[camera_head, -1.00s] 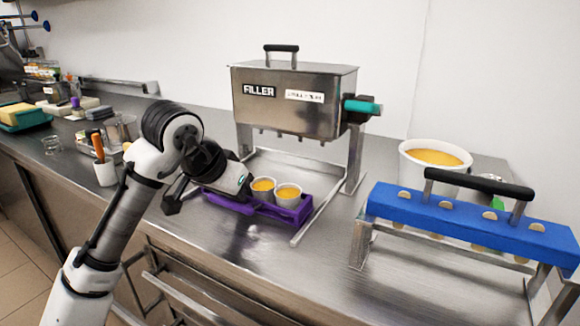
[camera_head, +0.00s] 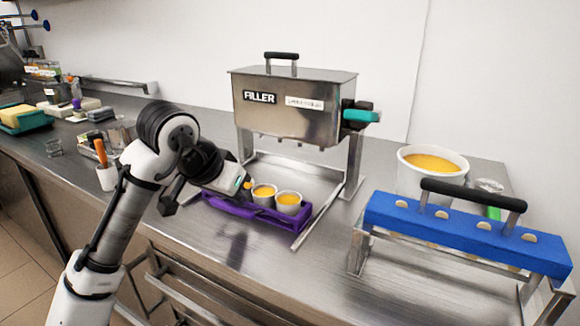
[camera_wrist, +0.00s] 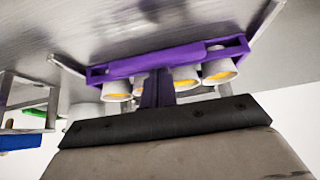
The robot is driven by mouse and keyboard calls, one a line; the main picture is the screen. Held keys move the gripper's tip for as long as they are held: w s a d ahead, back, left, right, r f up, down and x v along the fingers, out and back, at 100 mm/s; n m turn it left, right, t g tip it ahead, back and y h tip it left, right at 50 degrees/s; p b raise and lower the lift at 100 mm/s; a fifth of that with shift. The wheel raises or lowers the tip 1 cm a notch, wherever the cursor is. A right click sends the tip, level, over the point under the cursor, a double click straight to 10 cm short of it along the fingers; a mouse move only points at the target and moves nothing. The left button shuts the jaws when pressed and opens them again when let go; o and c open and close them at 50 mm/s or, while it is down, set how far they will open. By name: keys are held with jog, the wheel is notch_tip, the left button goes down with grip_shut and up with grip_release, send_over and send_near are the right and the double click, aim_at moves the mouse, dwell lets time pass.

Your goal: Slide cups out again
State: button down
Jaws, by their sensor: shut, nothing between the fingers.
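A purple tray (camera_head: 236,213) lies on the steel counter in front of the filler (camera_head: 290,105), its right part between the filler's floor rails. Two white cups with orange-yellow filling (camera_head: 264,196) (camera_head: 289,203) stand upright in it; my arm hides its left part. The wrist view, upside down, shows the tray's long purple wall (camera_wrist: 170,62) and several cups (camera_wrist: 219,70). My gripper (camera_wrist: 157,90) is shut and empty, its narrow fingers reaching to the tray's middle between cups. Whether they touch the tray cannot be told. In the head view my arm hides the fingertips.
A blue stick holder (camera_head: 465,232) with a black handle stands at the right on metal legs. A white tub of orange-yellow mix (camera_head: 432,165) is behind it. A white container with an orange-handled tool (camera_head: 106,178) is left of my arm. The counter before the tray is clear.

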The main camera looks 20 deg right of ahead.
jog(key=shift+p+v, duration=1.2)
jog(key=shift+v, duration=0.65)
jog(key=shift+w+d, duration=0.1)
